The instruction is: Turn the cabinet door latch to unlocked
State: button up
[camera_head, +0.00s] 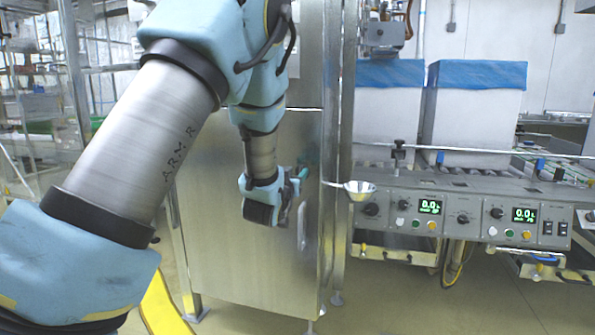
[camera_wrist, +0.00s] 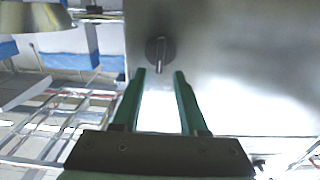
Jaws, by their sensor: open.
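The steel cabinet (camera_head: 245,265) stands in the middle of the head view, its door closed. In the wrist view the door (camera_wrist: 240,60) fills the right side. The latch (camera_wrist: 161,54) is a round grey knob with a raised bar, which points up and down in that view. My gripper (camera_wrist: 162,73) has two green fingers, spread apart and empty. The latch shows just beyond and between the fingertips; whether they touch it I cannot tell. In the head view my gripper (camera_head: 303,172) is at the door's right part, and I cannot make out the latch there.
A vertical door handle (camera_head: 301,226) is just below my gripper. A metal scoop-like bowl (camera_head: 358,190) sticks out right of the cabinet. A conveyor with control panels (camera_head: 440,212) and two blue-lined boxes (camera_head: 473,115) stands at right. Wire racks (camera_head: 30,110) are at left.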

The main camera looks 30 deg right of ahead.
aim_at(300, 170)
jog(key=shift+x, duration=1.7)
jog(key=shift+s, duration=0.1)
grip_shut()
jog(key=shift+f, duration=0.1)
